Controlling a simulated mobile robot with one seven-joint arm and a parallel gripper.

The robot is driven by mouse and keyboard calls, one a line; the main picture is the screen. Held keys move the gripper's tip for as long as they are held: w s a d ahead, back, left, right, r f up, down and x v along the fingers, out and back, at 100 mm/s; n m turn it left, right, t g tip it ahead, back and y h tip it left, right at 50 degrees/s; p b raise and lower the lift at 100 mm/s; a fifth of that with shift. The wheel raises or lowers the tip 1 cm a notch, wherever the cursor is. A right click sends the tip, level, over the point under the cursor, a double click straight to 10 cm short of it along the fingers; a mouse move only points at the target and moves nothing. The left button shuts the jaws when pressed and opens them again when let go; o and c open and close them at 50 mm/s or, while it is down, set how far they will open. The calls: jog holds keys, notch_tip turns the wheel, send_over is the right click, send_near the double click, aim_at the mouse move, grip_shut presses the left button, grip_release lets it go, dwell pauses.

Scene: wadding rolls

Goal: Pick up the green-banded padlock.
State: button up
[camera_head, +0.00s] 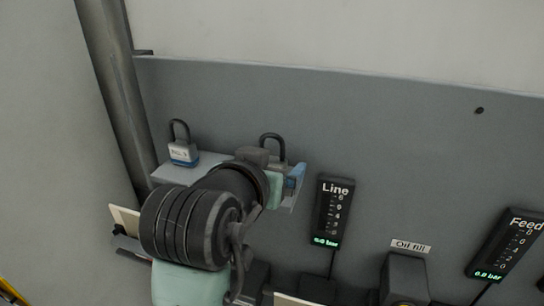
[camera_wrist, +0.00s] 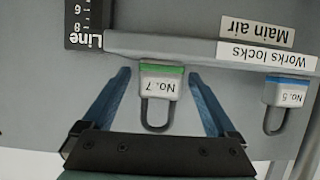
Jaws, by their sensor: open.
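The green-banded padlock (camera_wrist: 162,82) shows upside down in the wrist view, with a white body marked "No. 7" and a dark shackle (camera_wrist: 157,126). My gripper (camera_wrist: 160,74) is open, with one blue finger on each side of it and visible gaps between. In the head view my gripper (camera_head: 290,182) is at the right end of a small shelf. A dark shackle (camera_head: 273,137) rises behind it there; the lock's body is mostly hidden by my gripper.
A blue-banded padlock (camera_head: 183,152) stands on the shelf's left part; it is marked "No. 5" in the wrist view (camera_wrist: 286,94). The grey shelf (camera_head: 168,172) juts from a panel (camera_head: 400,130). A "Line" gauge (camera_head: 329,212) is right of the shelf.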

aim_at(273, 156)
jog(key=shift+w+d+f, duration=0.15)
jog(key=shift+w+f, duration=0.05)
jog(key=shift+w, duration=0.1)
grip_shut()
jog(key=shift+r, duration=0.1)
jog(key=shift+r, duration=0.1)
notch_tip(273, 156, up, 18)
jog(key=b, duration=0.2)
dwell(0.8)
